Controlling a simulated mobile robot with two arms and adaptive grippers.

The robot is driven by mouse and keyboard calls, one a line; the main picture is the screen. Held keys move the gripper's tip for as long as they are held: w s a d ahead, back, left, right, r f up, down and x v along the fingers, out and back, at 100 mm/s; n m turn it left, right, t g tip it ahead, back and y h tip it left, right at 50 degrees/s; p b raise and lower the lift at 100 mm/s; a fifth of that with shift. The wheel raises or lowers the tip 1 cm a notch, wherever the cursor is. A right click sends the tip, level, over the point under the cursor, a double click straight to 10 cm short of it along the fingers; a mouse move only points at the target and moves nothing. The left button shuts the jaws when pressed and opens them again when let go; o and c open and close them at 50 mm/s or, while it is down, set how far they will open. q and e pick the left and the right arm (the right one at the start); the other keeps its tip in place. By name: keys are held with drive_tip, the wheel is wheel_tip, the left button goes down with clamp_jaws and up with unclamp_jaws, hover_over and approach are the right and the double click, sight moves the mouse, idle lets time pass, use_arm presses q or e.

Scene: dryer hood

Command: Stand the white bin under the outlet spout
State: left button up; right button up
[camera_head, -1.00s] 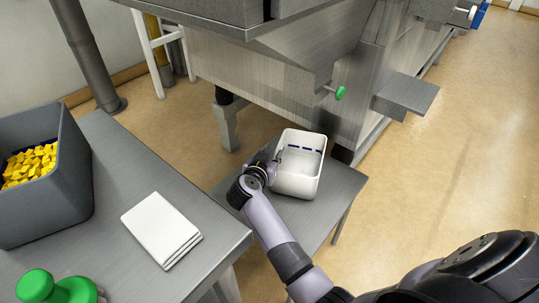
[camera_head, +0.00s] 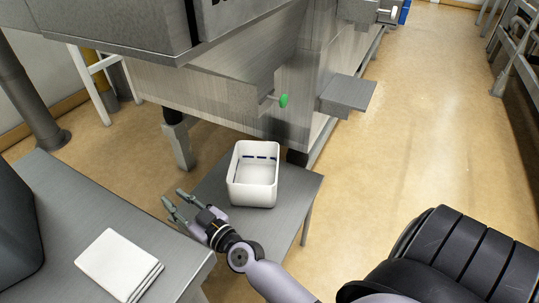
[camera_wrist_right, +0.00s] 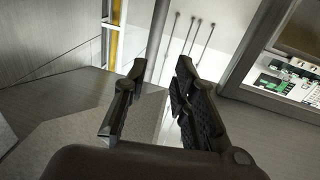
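The white bin (camera_head: 253,190) stands upright and looks empty on a small grey table (camera_head: 290,205), with dark marks inside its far wall. The metal machine's lower box with a green knob (camera_head: 284,101) is above and behind the bin; I cannot tell whether its outlet spout is directly over it. My right gripper (camera_head: 173,197) is open and empty, left of the bin and apart from it. The right wrist view shows its two fingers spread (camera_wrist_right: 156,78) with nothing between them; the bin does not show there. My left gripper is not in view.
A larger grey table (camera_head: 110,215) at left holds a folded white cloth (camera_head: 118,264) and a dark grey crate (camera_head: 15,225). A machine leg (camera_head: 177,145) stands behind the small table. A metal ledge (camera_head: 347,95) juts out at right.

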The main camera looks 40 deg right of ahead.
drive_tip(key=s+a+f+n+g+y, duration=0.1)
drive_tip(key=s+a+f+n+g, duration=0.2)
drive_tip(key=s+f+g, duration=0.75)
drive_tip(key=s+d+f+m+g+h, duration=0.1)
drive_tip(key=s+d+f+g+h, duration=0.1)
drive_tip(key=s+d+f, duration=0.3)
drive_tip(key=s+d+f+m+g+h, duration=0.2)
drive_tip(key=s+d+f, duration=0.3)
drive_tip(key=s, duration=0.6)
wheel_tip(320, 180, down, 2)
drive_tip(key=shift+f+h, duration=0.1)
drive_tip(key=shift+h, duration=0.4)
drive_tip(key=shift+s+g, duration=0.15)
drive_tip(key=shift+g, duration=0.1)
